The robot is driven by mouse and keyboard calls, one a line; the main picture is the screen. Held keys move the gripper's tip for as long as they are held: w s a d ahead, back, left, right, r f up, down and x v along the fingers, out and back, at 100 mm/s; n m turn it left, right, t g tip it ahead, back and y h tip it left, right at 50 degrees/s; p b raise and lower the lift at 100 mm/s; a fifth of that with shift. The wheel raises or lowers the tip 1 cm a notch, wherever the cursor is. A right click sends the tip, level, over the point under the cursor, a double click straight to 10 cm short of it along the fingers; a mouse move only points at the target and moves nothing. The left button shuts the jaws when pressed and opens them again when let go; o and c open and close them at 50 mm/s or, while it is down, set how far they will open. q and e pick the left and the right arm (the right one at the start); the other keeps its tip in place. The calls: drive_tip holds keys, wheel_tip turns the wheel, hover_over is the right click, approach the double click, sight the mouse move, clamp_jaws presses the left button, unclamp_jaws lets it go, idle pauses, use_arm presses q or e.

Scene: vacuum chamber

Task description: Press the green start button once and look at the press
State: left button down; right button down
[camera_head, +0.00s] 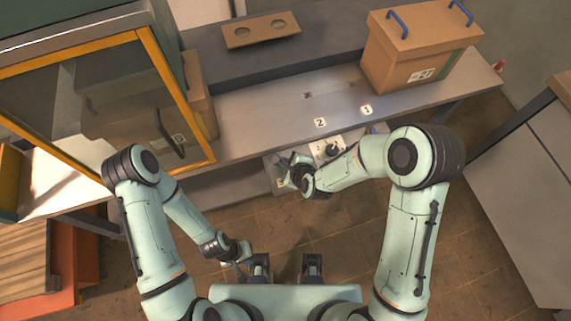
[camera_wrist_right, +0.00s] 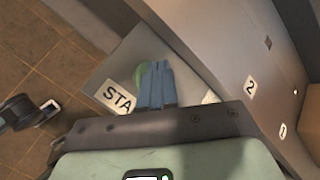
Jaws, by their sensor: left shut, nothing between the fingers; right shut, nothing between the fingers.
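The green start button (camera_wrist_right: 141,74) shows in the right wrist view on a light panel with a "STA..." label (camera_wrist_right: 114,97); the rest of the word is hidden. My right gripper (camera_wrist_right: 157,66) is shut and empty, its blue fingers together over the button and covering part of it. I cannot tell whether the tips touch it. In the head view my right gripper (camera_head: 284,163) is at the control panel (camera_head: 277,184) at the bench's front edge, and the button is hidden. My left gripper (camera_head: 244,259) is shut and empty, low in front of the bench.
A cabinet with a yellow-framed glass door (camera_head: 158,62) stands at the left. A black knob (camera_head: 333,149) sits on a panel right of my right gripper. The bench front is mostly clear.

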use_arm(q)
drive_tip(key=shift+s+f+b, duration=0.25)
drive_tip(key=shift+f+b, duration=0.45)
drive_tip(key=shift+f, duration=0.05)
use_arm(e)
drive_tip(key=shift+f, duration=0.55)
idle(0.4)
use_arm(q)
drive_tip(key=shift+w+r+p, duration=0.2)
drive_tip(key=shift+r+p, duration=0.25)
drive_tip(key=shift+r, duration=0.05)
use_arm(e)
drive_tip(key=shift+r, duration=1.05)
